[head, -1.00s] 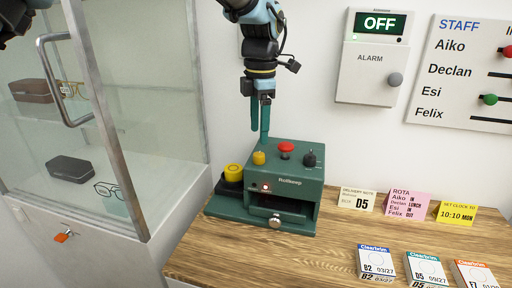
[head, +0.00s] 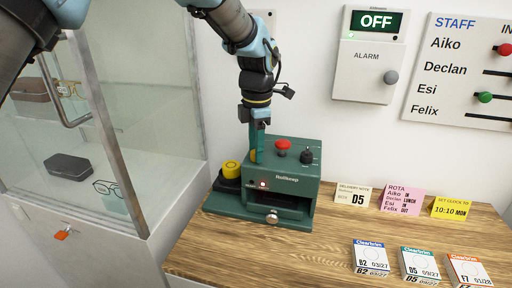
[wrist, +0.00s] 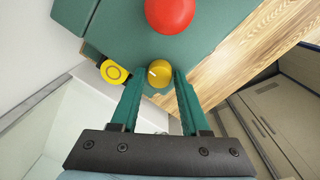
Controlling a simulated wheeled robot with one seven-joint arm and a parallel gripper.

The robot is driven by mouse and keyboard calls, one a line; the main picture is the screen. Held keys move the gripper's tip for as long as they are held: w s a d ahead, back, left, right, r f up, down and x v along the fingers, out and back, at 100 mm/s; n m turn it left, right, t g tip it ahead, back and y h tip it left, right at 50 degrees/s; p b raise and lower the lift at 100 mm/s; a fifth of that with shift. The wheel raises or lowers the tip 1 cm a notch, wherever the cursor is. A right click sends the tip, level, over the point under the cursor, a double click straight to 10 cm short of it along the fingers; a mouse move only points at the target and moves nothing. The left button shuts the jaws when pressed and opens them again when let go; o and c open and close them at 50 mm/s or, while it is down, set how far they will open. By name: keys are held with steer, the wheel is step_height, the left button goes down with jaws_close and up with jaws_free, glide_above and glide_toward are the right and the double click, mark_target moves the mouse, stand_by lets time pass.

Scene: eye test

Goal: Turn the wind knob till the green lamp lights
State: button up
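The dark green Rollkeep machine (head: 295,165) stands at the left end of the wooden counter. Its yellow knob (wrist: 159,74), with a pale pointer mark, sits on the top face; in the head view my fingers largely hide it (head: 253,156). My gripper (wrist: 160,72) points down at the knob, its green fingers on either side of it; the wrist view seems to show narrow gaps, so it looks open around the knob. It also shows in the head view (head: 257,152). A small lamp (head: 263,184) on the machine's front glows reddish; I see no green light there.
A red mushroom button (head: 283,146) and a black knob (head: 307,156) share the machine's top. A yellow round piece (head: 231,168) on a black base stands at its left. A glass cabinet (head: 150,120) is close on the left. Cards and small boxes occupy the counter's right.

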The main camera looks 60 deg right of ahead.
jaws_close()
